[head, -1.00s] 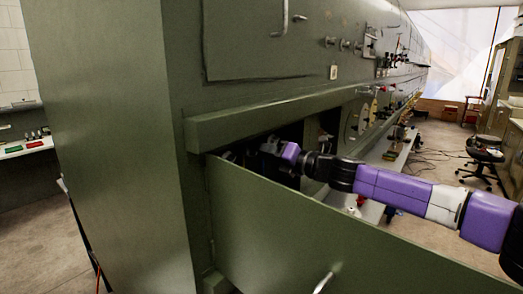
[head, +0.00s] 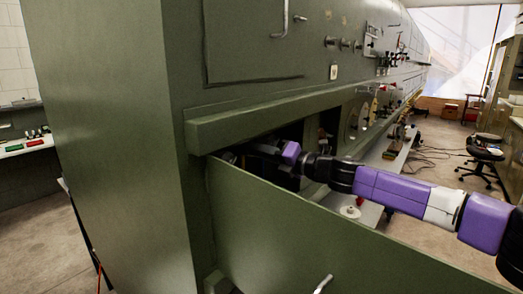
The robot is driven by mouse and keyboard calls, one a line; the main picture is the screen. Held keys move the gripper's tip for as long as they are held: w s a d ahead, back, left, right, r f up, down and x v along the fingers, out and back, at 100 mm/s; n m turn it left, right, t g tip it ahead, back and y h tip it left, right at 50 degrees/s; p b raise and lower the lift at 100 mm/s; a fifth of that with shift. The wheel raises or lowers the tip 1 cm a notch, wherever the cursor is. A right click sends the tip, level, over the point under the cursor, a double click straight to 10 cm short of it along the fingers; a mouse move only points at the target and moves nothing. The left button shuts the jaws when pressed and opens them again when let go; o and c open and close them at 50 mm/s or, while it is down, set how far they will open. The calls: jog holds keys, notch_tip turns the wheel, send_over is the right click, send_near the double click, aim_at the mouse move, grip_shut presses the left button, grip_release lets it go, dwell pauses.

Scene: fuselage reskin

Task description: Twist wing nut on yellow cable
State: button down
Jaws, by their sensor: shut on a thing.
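My purple and black arm reaches from the right into a dark opening under a ledge in the green fuselage-like body. My gripper (head: 257,149) is at the end of it, just inside the opening near its left corner. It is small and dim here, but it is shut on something. The thing between the fingers is too dark to make out. I cannot pick out the wing nut or the yellow cable in this view.
A green ledge (head: 300,112) runs just above my gripper. A slanted green panel (head: 290,235) with a metal handle (head: 323,284) stands below and in front of the opening. A black stool (head: 484,155) stands on open floor at the right.

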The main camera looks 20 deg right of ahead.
jog(key=m+p, duration=0.1)
jog(key=m, duration=0.7)
jog(key=m+p, duration=0.1)
jog(key=m, duration=1.6)
jog(key=shift+f+p, duration=0.3)
jog(key=shift+p, duration=0.1)
jog(key=shift+m, duration=0.4)
jog(key=c, duration=1.4)
grip_release()
jog(key=shift+r, duration=0.1)
jog(key=shift+c, duration=0.2)
jog(key=shift+s, duration=0.1)
